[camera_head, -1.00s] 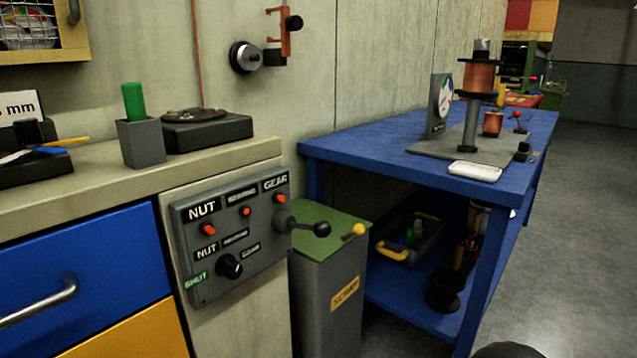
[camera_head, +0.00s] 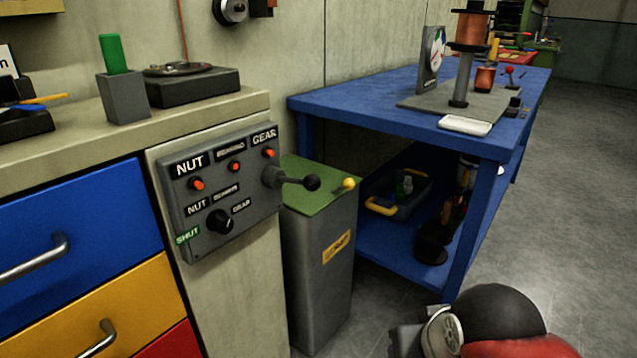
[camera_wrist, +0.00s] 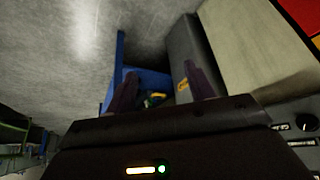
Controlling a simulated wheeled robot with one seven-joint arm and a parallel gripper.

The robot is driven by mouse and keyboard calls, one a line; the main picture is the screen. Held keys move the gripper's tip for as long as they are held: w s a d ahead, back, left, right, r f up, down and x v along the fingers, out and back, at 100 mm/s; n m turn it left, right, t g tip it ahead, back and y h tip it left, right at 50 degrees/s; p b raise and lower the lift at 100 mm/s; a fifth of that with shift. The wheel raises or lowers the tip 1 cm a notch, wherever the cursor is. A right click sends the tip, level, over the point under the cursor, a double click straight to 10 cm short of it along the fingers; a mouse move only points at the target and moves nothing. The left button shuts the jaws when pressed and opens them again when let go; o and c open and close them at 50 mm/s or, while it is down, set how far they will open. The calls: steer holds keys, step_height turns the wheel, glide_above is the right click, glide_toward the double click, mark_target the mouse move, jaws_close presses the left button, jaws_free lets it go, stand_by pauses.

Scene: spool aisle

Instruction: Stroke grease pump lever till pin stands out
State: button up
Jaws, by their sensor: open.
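The grease pump panel (camera_head: 222,195) is a grey box on the cabinet front, labelled NUT and GEAR. Its lever (camera_head: 295,181) sticks out to the right from the upper right corner and ends in a black ball. Several red pins (camera_head: 234,166) sit in its upper part; I cannot tell how far each stands out. A black selector knob (camera_head: 220,221) sits below. In the wrist view my gripper (camera_wrist: 164,85) has its two dark fingers spread with nothing between them, apart from the panel. Part of the panel shows at the right edge (camera_wrist: 303,122); the lever is not visible there.
A grey bin (camera_head: 325,260) with a green lid and yellow knob stands right beside the panel, under the lever's end. A blue workbench (camera_head: 375,98) with a winding stand is to the right. Drawer handles (camera_head: 98,338) protrude at left. Grey floor (camera_head: 550,210) is open at right.

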steer(key=shift+c, duration=0.4)
